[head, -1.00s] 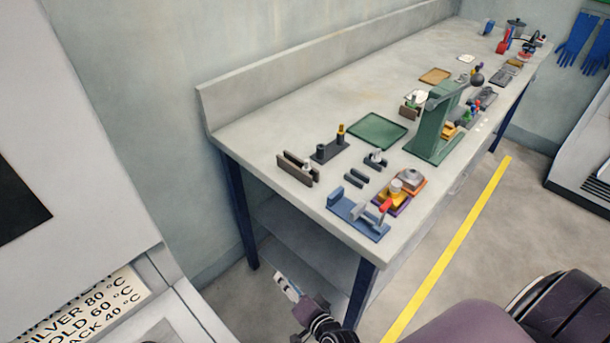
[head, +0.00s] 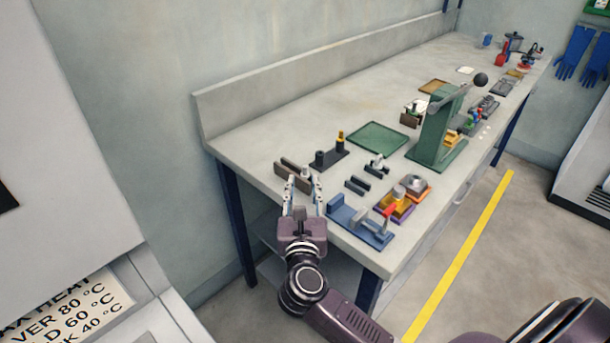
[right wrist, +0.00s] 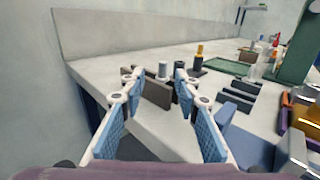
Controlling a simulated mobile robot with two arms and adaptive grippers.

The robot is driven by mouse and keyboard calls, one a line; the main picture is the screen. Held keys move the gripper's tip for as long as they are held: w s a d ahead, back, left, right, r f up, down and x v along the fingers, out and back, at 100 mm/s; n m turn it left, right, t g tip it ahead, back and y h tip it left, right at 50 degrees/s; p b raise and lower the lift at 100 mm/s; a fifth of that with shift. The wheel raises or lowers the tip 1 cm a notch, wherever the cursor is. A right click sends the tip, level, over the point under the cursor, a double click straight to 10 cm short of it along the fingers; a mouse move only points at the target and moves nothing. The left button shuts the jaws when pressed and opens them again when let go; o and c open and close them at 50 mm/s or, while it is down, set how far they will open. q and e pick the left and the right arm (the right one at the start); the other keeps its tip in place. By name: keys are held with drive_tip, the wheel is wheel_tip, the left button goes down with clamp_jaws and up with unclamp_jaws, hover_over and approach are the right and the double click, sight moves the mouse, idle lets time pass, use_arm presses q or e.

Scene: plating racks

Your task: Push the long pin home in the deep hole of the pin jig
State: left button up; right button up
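A dark base (head: 329,160), which looks like the pin jig, stands near the table's left end. It holds a short dark cylinder (head: 320,157) and a taller, yellow-topped pin (head: 340,139), seemingly the long pin, which stands upright and also shows in the right wrist view (right wrist: 199,52). How deep it sits, and the hole itself, I cannot see. My right gripper (head: 304,190) is open and empty at the table's front left edge, short of the jig. In the right wrist view its fingers (right wrist: 156,80) stand apart with the jig beyond them. My left gripper is not in view.
Brown upright plates (head: 281,166) with a pale peg stand close beyond the right gripper. A blue fixture (head: 360,226) is to its right, near dark bars (head: 357,185). A green tray (head: 377,136) and green press (head: 432,135) lie farther back. The table between is partly bare.

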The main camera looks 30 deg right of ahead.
sight(305, 169)
drive_tip(key=x, duration=0.2)
drive_tip(key=p+x, duration=0.1)
drive_tip(key=r+x, duration=0.1)
drive_tip(key=x, duration=0.1)
drive_tip(key=shift+w+d, duration=0.25)
drive_tip(key=shift+d, duration=0.15)
drive_tip(key=shift+w+d+f, duration=0.1)
drive_tip(key=shift+w+f, duration=0.1)
drive_tip(key=shift+w, duration=0.1)
drive_tip(key=shift+s, duration=0.1)
drive_tip(key=shift+c, duration=0.5)
clamp_jaws()
